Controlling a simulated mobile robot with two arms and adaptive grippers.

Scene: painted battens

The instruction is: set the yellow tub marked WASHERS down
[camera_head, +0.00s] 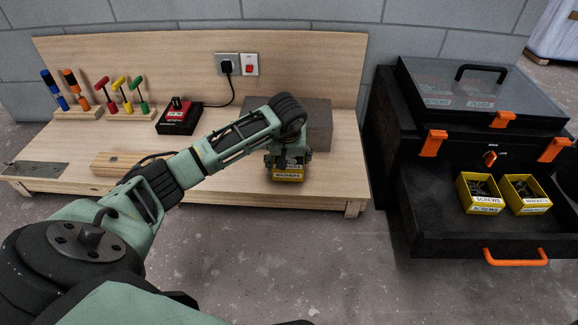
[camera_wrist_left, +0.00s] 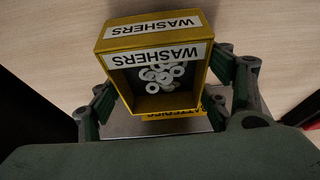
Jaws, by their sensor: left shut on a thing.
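The yellow tub marked WASHERS (camera_head: 288,175) is at the front right part of the wooden workbench (camera_head: 225,190). In the left wrist view the tub (camera_wrist_left: 150,45) is open-topped and holds several white washers (camera_wrist_left: 160,75). My left gripper (camera_head: 287,157) is shut on the tub, with a finger on either side. I cannot tell whether the tub's underside touches the bench top. A yellow piece with a partly hidden label ending in ATTERIES (camera_wrist_left: 175,113) shows beyond the tub's edge. My right gripper is not in view.
A red-and-black device (camera_head: 178,115) and tool racks (camera_head: 130,113) are further left. At right, a black cabinet's open drawer (camera_head: 440,225) holds yellow tubs marked SCREWS (camera_head: 487,205) and BRACKETS (camera_head: 535,207).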

